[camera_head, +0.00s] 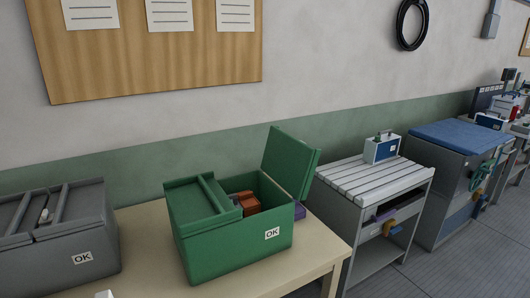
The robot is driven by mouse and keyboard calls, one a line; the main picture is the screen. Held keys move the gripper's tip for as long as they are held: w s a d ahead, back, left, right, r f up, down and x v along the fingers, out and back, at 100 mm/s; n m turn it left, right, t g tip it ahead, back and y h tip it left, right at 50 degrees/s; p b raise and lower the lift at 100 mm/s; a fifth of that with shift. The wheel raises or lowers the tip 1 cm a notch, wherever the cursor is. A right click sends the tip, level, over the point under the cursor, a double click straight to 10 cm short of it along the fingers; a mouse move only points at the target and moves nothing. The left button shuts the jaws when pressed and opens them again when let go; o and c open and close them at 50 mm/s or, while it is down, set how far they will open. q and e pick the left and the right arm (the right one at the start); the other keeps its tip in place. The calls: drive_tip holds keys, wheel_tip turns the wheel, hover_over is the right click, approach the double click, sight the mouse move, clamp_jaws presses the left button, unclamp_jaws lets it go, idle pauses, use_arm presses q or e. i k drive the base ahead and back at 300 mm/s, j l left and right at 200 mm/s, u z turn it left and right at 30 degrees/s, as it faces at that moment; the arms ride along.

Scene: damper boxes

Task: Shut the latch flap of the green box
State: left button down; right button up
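The green box (215,256) stands on the beige table in the middle of the view, with an OK label on its front. Its right flap (291,161) stands up, open and leaning to the right. Its left flap (198,205) lies flat over the left part, with a raised green bar along its edge. Orange-red parts (247,203) show inside the open right part; the rest of the inside is hidden. I cannot tell a separate latch.
A grey box (85,238) with an OK label and lowered flaps stands at the left. A purple item (299,211) is partly hidden behind the green box. The table (318,250) is bare at its front right. A slatted cart (365,183) stands to the right.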

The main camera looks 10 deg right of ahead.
sight(290, 163)
drive_tip(key=i+l+u, duration=0.25)
drive_tip(key=l, duration=0.65)
drive_tip(key=i+l+u, duration=0.25)
drive_tip(key=l, duration=0.65)
drive_tip(key=l+u, duration=0.25)
drive_tip(key=l, duration=0.65)
